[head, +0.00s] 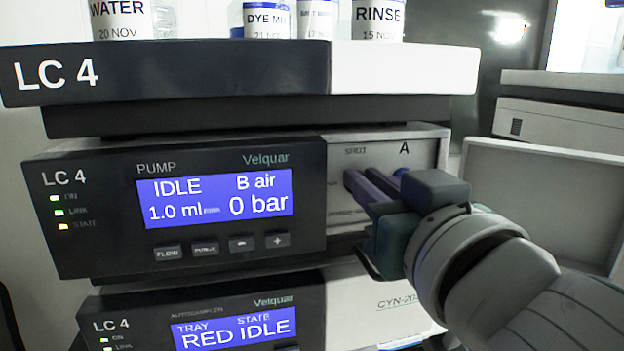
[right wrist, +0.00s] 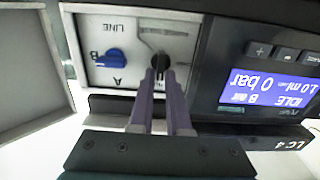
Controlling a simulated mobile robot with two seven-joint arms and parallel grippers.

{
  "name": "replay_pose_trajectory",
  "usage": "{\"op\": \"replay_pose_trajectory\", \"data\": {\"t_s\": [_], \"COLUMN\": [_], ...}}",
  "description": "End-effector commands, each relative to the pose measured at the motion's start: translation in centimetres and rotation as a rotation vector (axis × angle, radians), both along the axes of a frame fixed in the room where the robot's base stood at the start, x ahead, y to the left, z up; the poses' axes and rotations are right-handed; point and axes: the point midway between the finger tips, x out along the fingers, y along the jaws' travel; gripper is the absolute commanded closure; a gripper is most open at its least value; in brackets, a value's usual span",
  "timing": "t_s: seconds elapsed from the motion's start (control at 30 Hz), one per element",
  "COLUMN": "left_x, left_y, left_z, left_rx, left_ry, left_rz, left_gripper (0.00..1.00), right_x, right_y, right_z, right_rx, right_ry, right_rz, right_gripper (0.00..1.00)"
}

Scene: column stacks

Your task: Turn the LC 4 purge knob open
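The LC 4 pump module (head: 225,250) has a lit display (head: 215,198) reading IDLE, B air, 1.0 ml and 0 bar. A black knob (right wrist: 159,61), apparently the purge knob, sits on the pale valve panel (right wrist: 135,27) in the upside-down right wrist view. Its lettering is too small to read. My right gripper (right wrist: 160,76) has its purple fingers close together at this knob, with a dark part of it between the tips. The gripper (head: 356,183) hides the knob in the head view. My left gripper is out of view.
A blue selector knob (right wrist: 109,59) with A and B marks is beside the black knob. An open panel door (head: 540,205) stands at the right. Labelled bottles (head: 378,20) stand on top, and the autosampler (head: 215,320) is below.

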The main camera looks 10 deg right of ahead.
Motion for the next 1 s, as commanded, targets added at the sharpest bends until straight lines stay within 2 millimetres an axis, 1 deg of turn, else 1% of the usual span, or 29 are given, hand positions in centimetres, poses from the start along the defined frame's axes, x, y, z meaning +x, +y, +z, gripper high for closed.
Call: {"op": "replay_pose_trajectory", "data": {"t_s": [0.03,0.1,0.13,0.7,0.87,1.0], "left_x": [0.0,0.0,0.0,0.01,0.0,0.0], "left_y": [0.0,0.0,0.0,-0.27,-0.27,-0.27], "left_z": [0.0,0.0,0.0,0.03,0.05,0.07], "left_rx": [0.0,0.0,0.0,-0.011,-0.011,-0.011], "left_ry": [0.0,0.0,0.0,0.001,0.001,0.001], "left_rz": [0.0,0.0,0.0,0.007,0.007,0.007], "left_gripper": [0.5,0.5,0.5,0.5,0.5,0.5], "right_x": [-0.01,-0.01,-0.01,-0.02,-0.02,-0.02], "right_y": [0.0,0.0,0.0,0.03,0.1,0.2], "right_z": [-0.01,-0.01,-0.01,0.0,0.01,0.02], "right_rx": [0.0,0.0,0.0,-0.012,-0.059,-0.139], "right_ry": [0.0,0.0,0.0,0.0,-0.002,-0.006], "right_rz": [0.0,0.0,0.0,0.0,0.0,0.0], "right_gripper": [0.91,0.99,1.0,1.0,1.0,1.0]}}
